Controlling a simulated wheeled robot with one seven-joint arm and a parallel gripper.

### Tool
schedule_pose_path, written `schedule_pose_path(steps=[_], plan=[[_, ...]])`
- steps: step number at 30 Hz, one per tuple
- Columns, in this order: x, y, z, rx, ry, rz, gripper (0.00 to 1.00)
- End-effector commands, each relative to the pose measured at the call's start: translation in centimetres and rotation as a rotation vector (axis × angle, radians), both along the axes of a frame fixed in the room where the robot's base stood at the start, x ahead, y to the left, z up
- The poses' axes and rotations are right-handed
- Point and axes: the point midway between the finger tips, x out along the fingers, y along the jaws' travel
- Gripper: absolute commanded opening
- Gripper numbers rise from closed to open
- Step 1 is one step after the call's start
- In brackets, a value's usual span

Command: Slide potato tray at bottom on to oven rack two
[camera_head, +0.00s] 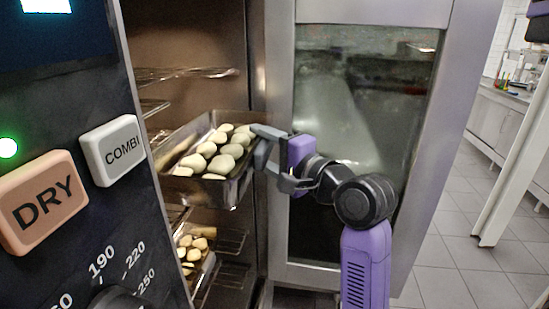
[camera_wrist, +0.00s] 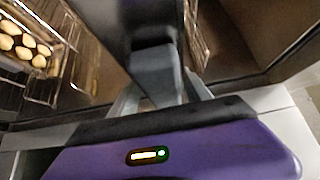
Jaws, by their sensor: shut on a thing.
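A deep metal tray of pale potatoes (camera_head: 205,190) is at the oven opening, partly inside, at mid height. My gripper (camera_head: 264,150) is shut on its right-hand edge, beside the open door. I cannot tell whether the tray rests on a rack or hangs free. A second potato tray (camera_head: 206,269) sits lower in the oven, partly hidden by the control panel; potatoes (camera_wrist: 22,45) below also show in the wrist view. In the wrist view my gripper (camera_wrist: 155,72) closes on a dark tray wall (camera_wrist: 105,35). An upper wire rack (camera_head: 185,74) shows above the held tray.
The oven door (camera_head: 365,150) stands open just right of my gripper, close to the arm. The control panel (camera_head: 85,180) blocks the left side of the oven. More wire guides (camera_head: 232,240) show low inside. Tiled floor (camera_head: 460,240) is clear at right.

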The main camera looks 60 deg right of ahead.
Motion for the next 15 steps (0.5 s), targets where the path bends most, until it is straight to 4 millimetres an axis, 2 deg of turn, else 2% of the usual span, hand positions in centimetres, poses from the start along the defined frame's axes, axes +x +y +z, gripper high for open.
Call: schedule_pose_path(steps=[15], plan=[[4.7,1.8,0.2,-0.001,-0.009,0.001,0.00]])
